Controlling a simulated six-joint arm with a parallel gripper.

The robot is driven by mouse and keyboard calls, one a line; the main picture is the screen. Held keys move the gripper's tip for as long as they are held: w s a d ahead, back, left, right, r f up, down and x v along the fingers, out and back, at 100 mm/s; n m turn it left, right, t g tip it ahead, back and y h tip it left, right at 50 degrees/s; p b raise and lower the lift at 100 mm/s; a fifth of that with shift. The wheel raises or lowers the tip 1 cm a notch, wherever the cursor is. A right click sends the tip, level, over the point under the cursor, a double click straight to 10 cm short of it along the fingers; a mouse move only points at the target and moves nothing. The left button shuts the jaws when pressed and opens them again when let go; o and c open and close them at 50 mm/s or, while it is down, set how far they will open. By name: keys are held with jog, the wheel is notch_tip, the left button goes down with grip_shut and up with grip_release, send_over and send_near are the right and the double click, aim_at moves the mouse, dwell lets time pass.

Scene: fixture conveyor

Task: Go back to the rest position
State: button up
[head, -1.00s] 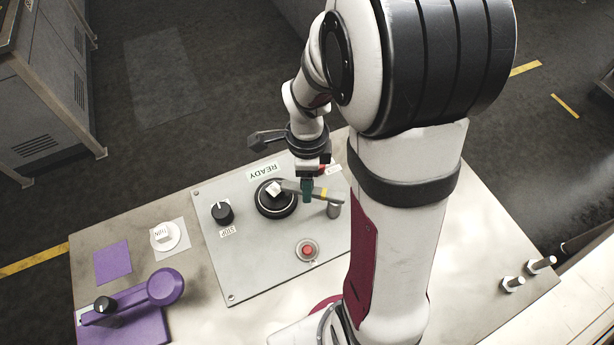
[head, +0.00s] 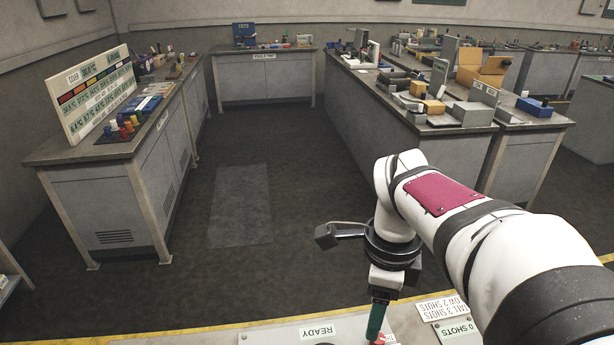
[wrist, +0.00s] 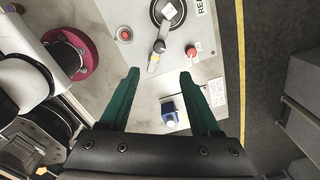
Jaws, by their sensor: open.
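My gripper (head: 377,318) hangs at the bottom of the head view, over the right end of the READY label area, with its green fingers pointing down. In the wrist view, my gripper (wrist: 159,78) has its two green fingers wide apart with nothing held between them. The fingertips look apart from all of these. In the head view only the panel's back edge with the READY label (head: 317,331) shows.
A left bench (head: 95,150) and a right bench (head: 420,125) flank open floor.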

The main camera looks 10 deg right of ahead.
jog(key=s+a+f+n+y, duration=0.1)
jog(key=s+a+n, duration=0.3)
jog(key=s+n, duration=0.4)
jog(key=s+a+f+n, duration=0.3)
jog(key=s+a+n, duration=0.2)
jog(key=s+n, duration=0.3)
jog(key=shift+a+f+n+y, duration=0.15)
jog(key=shift+f+n+y, duration=0.2)
jog(key=shift+n, duration=0.45)
jog(key=shift+r, duration=0.1)
dwell(1.2)
